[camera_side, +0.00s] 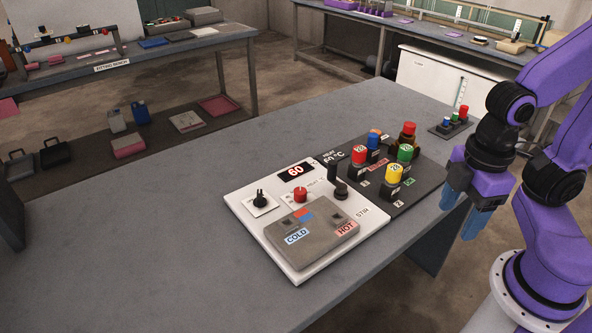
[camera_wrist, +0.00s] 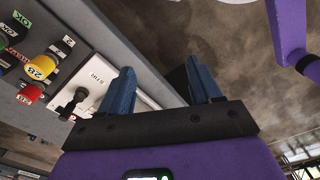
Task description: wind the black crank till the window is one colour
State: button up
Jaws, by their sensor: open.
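The black crank (camera_side: 341,190), with an upright handle, stands at the right of a white panel (camera_side: 249,226) near the word STIR. It also shows at the left of the wrist view (camera_wrist: 70,103). A grey block (camera_side: 330,238) on the panel bears a blue COLD label and a pink HOT label. A small patch on it, which looks like the window (camera_side: 305,214), shows both blue and red. My gripper (camera_side: 463,210) is open and empty, right of the crank and clear of it, beyond the bench edge. Its blue fingers (camera_wrist: 161,76) stand apart in the wrist view.
A dark board with coloured, numbered bottles (camera_side: 394,174) adjoins the panel behind the crank. A red display reading 60 (camera_side: 296,171), a red knob (camera_side: 300,195) and a black knob (camera_side: 260,199) sit on the panel. The grey bench (camera_side: 120,243) is bare at left.

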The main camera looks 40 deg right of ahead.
jog(key=shift+c, duration=1.2)
jog(key=m, duration=3)
send_over(333, 162)
jog(key=shift+a+f, duration=0.15)
jog(key=shift+f, duration=0.25)
jog(key=shift+f+m, duration=0.25)
jog(key=shift+m, duration=0.05)
jog(key=shift+f, duration=4.75)
